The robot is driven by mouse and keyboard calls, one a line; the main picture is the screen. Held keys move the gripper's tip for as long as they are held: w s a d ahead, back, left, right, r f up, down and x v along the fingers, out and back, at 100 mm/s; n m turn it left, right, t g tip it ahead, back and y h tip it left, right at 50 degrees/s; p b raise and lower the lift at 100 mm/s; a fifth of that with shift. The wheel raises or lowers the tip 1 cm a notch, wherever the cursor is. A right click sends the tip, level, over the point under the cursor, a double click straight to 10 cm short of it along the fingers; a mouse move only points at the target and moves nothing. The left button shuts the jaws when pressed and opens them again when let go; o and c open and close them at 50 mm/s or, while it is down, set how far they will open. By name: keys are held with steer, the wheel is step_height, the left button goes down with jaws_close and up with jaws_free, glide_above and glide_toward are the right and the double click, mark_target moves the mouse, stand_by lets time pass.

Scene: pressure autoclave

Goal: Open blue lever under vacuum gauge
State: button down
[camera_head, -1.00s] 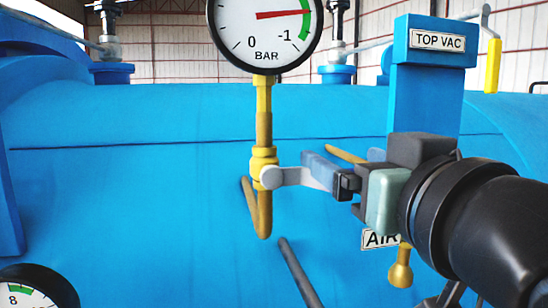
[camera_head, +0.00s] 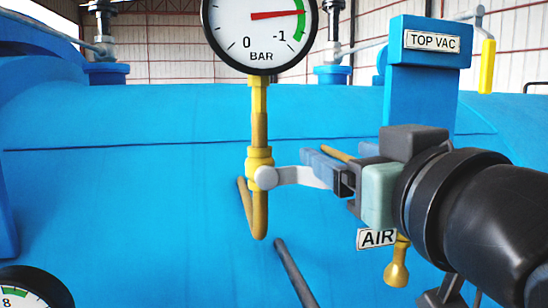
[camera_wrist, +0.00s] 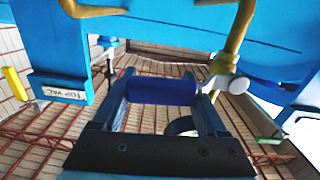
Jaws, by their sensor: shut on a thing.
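The vacuum gauge (camera_head: 262,30) is at the top of the head view, its red needle close to -1. A yellow pipe runs down from it to a valve with a pale metal lever arm (camera_head: 297,175) pointing right, roughly level. The blue lever's handle (camera_wrist: 162,91) lies across between my fingers in the wrist view, with its pale pivot (camera_wrist: 238,85) on the right. My gripper (camera_head: 320,163) is shut on this handle at the right of the valve. In the head view my fingers largely hide the handle.
The large blue vessel (camera_head: 110,200) fills the background. A TOP VAC block (camera_head: 430,75) stands above my gripper, and an AIR label (camera_head: 377,239) with a brass fitting (camera_head: 397,265) is below. A grey rod (camera_head: 294,270) sticks out below the valve. Another gauge (camera_head: 35,290) is at bottom left.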

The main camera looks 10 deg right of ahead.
steer(key=a+r+n, duration=0.5)
steer(key=r+n, duration=0.1)
steer(key=n, duration=0.5)
steer(key=shift+b, duration=0.4)
steer(key=shift+s+a+r, duration=0.1)
steer(key=shift+a+r, duration=0.05)
steer(key=shift+c, duration=1)
jaws_free()
